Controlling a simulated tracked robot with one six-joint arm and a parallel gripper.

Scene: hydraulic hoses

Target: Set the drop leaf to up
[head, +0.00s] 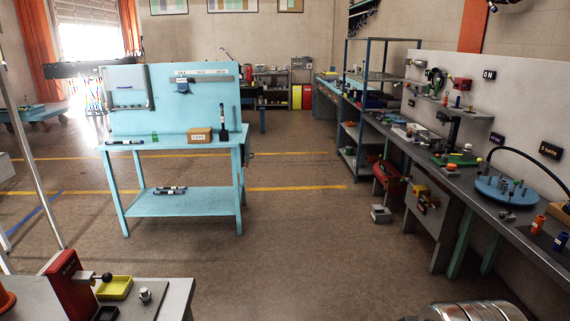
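I cannot identify the drop leaf for certain. A grey upright panel (441,226) hangs below the front edge of the long right-hand bench (395,134), with small yellow and red items on its face. A pale framed panel (127,88) with dark side edges is upright on the backboard of the light blue workbench (170,146). Whether either one is the leaf, I cannot tell. My gripper is not clearly visible in this view.
A grey table with a red block (70,284) and yellow tray (115,288) is close at lower left. A metal cylinder (478,311) shows at the bottom right edge. A blue shelf rack (350,125) stands at the back. The middle floor (300,240) is clear.

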